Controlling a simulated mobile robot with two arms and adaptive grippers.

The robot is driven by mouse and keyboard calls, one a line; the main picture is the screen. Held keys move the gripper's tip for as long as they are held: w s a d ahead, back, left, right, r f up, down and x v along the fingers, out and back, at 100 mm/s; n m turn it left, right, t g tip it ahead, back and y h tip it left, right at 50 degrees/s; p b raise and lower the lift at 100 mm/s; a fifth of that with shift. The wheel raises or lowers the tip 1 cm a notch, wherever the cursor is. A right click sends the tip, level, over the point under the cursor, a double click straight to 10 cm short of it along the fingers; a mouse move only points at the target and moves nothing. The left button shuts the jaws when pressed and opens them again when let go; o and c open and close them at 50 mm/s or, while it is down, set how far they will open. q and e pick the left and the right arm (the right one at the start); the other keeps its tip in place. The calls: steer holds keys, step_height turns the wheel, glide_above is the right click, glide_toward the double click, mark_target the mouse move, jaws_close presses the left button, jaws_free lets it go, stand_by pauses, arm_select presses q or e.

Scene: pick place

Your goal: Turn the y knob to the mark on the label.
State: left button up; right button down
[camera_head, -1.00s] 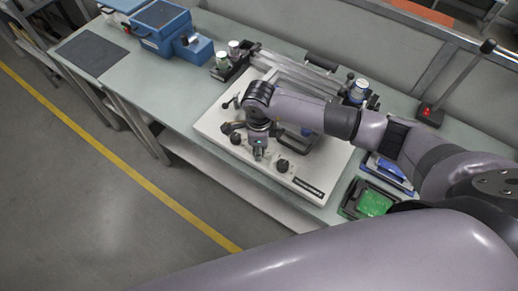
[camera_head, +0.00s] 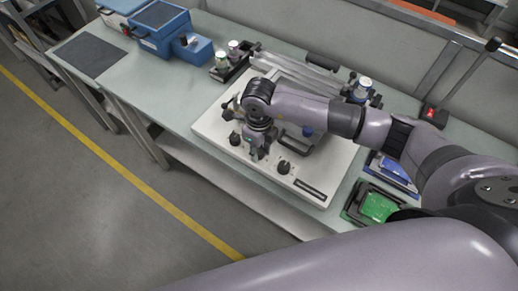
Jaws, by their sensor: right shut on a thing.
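My right gripper (camera_head: 257,153) points down at the front of a white instrument panel (camera_head: 213,128). It is shut on the middle knob of the front row, which fits the y knob. The gripper hides most of that knob, and its mark and label cannot be read. A black knob (camera_head: 235,139) sits to the left of the gripper and another black knob (camera_head: 284,168) to its right, both apart from it. My left gripper is not in view.
A dark handle (camera_head: 299,146) stands on the panel behind the right knob. A green tray (camera_head: 377,207) and a blue tray (camera_head: 396,171) lie to the right. A black rack (camera_head: 228,66) with small jars stands behind. Blue boxes (camera_head: 160,30) are at the back left.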

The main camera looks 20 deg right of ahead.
mark_target(259, 151)
steer(key=c, duration=1.3)
jaws_free()
step_height(259, 151, up, 12)
steer(key=shift+r, duration=0.1)
